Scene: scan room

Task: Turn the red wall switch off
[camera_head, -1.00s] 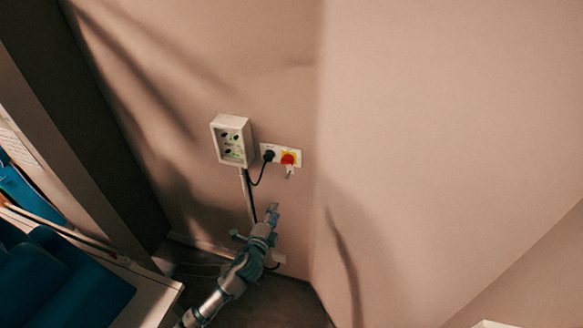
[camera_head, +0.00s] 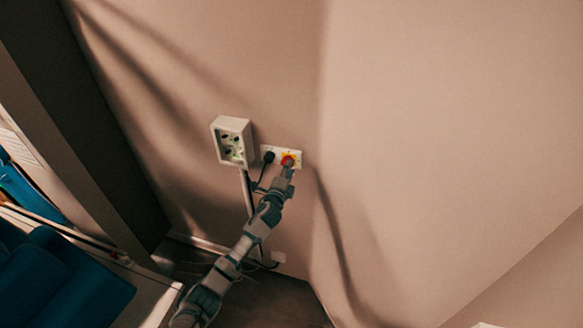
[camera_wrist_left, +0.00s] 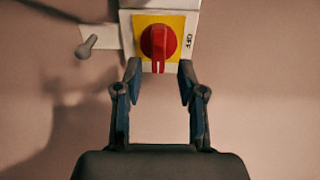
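The red wall switch (camera_wrist_left: 158,42) is a round red knob on a yellow square plate, with a white mark at its lower edge pointing down. A label reading "OFF" stands sideways at the right of the plate. In the head view the switch (camera_head: 288,160) sits on the white wall panel, partly covered by my gripper. My left gripper (camera_wrist_left: 158,76) is open, its two fingertips just below the knob, one to each side. In the head view my left gripper (camera_head: 287,171) reaches up to the switch from below. My right gripper is not in view.
A black plug (camera_head: 269,157) with a cable sits left of the switch. A white socket box (camera_head: 232,142) is further left on the wall. A wall corner lies close to the right. A bed with blue padding (camera_head: 75,282) stands at the lower left.

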